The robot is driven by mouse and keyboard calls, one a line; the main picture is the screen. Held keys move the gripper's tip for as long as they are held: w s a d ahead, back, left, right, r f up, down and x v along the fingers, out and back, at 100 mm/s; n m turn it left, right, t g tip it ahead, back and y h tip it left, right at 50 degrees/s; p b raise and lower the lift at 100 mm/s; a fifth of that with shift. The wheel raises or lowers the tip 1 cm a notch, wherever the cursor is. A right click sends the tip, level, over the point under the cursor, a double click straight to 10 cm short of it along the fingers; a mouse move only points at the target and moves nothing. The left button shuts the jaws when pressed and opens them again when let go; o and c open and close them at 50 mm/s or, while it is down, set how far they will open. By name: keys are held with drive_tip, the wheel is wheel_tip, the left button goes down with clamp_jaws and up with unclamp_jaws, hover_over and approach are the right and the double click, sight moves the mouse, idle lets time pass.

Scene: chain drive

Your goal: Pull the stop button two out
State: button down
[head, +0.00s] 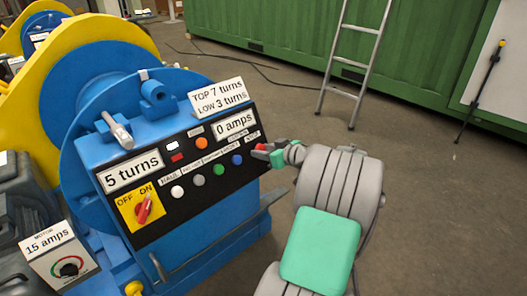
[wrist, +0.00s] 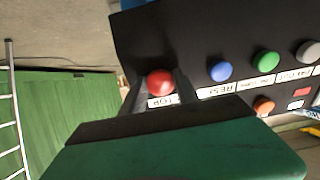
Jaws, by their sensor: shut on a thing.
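The red stop button (wrist: 160,80) is at the end of the black control panel (head: 190,209), above a partly covered white label (wrist: 163,101) in the wrist view. My gripper (wrist: 160,92) has one dark finger on each side of the button and is shut on it. In the head view my gripper (head: 266,153) reaches the panel's right end, and its fingers mostly hide the button. I cannot tell how far the button stands out.
Blue (wrist: 221,71) and green (wrist: 266,61) buttons sit beside the stop button. A red switch (head: 144,208) on a yellow plate is at the panel's left. A blue and yellow drum machine (head: 85,75) stands behind. Open floor lies right, with a ladder (head: 355,60) by the green container (head: 280,25).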

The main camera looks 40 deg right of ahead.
drive_tip(key=shift+s+r, duration=0.2)
drive_tip(key=shift+s, duration=0.3)
drive_tip(key=c, duration=1)
unclamp_jaws()
drive_tip(key=shift+s+r, duration=0.1)
drive_tip(key=p+v, duration=0.1)
drive_tip(key=v, duration=0.6)
drive_tip(key=shift+s, duration=0.3)
drive_tip(key=shift+r, duration=0.15)
